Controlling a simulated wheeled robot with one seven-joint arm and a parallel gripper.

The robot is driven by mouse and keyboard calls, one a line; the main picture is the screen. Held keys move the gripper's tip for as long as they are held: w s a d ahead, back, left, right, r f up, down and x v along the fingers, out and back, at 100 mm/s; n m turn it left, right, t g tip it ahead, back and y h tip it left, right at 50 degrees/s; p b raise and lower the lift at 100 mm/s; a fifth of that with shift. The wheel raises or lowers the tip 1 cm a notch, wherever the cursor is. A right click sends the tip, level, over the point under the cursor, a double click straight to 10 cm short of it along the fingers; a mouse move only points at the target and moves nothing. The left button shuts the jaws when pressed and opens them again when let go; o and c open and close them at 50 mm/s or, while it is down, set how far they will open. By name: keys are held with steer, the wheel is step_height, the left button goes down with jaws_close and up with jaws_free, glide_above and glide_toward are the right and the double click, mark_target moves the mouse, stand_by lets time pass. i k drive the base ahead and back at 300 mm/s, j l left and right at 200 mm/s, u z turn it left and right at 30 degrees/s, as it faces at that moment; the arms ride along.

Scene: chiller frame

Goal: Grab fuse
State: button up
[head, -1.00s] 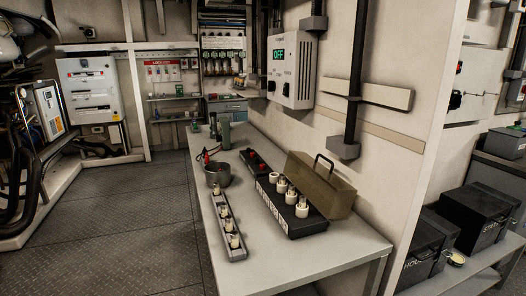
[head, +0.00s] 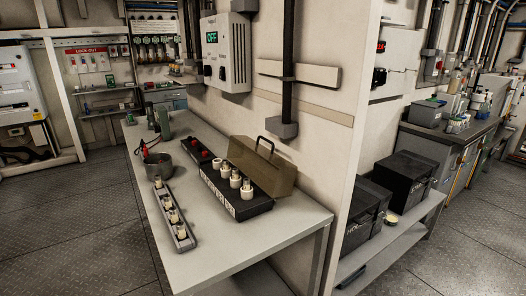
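Several white fuses stand on the grey bench (head: 258,228) in two holders. A narrow grey rack (head: 186,243) at the bench's left edge holds a row of fuses, with one fuse (head: 173,216) near its middle. A black fuse block (head: 258,206) to its right holds more, with one white fuse (head: 247,189) at its near end. An olive cover (head: 280,178) with a black handle stands behind the block against the wall. My gripper is not in view.
A metal pot (head: 158,166) with red-handled tools stands behind the rack. A wall box (head: 226,50) reads OFF. Black cases (head: 403,178) sit on a low shelf to the right. The bench's near end and the floor on the left are clear.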

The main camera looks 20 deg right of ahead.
mark_target(225, 162)
steer(key=j+z, duration=0.15)
steer(key=z, duration=0.8)
steer(key=j+z, duration=0.25)
steer(key=j, duration=0.25)
steer(key=j+z, duration=0.25)
steer(key=j, duration=0.2)
steer(key=j+z, duration=0.25)
steer(key=j, duration=0.25)
steer(key=k+j+z, duration=0.2)
steer(key=j, duration=0.25)
steer(key=j+z, duration=0.25)
steer(key=j, duration=0.2)
steer(key=k+j, duration=0.15)
steer(key=j, duration=0.25)
steer(key=k+j, duration=0.15)
steer(key=j, duration=0.2)
steer(key=k+j+z, duration=0.1)
steer(key=j, duration=0.3)
steer(key=k+j, duration=0.15)
steer(key=j, duration=0.25)
steer(key=k+j, duration=0.15)
steer(key=j, duration=0.2)
steer(key=k+j, duration=0.2)
steer(key=j, duration=0.15)
steer(key=k+j+z, duration=0.1)
steer(key=j, duration=0.3)
steer(key=i+j, duration=0.35)
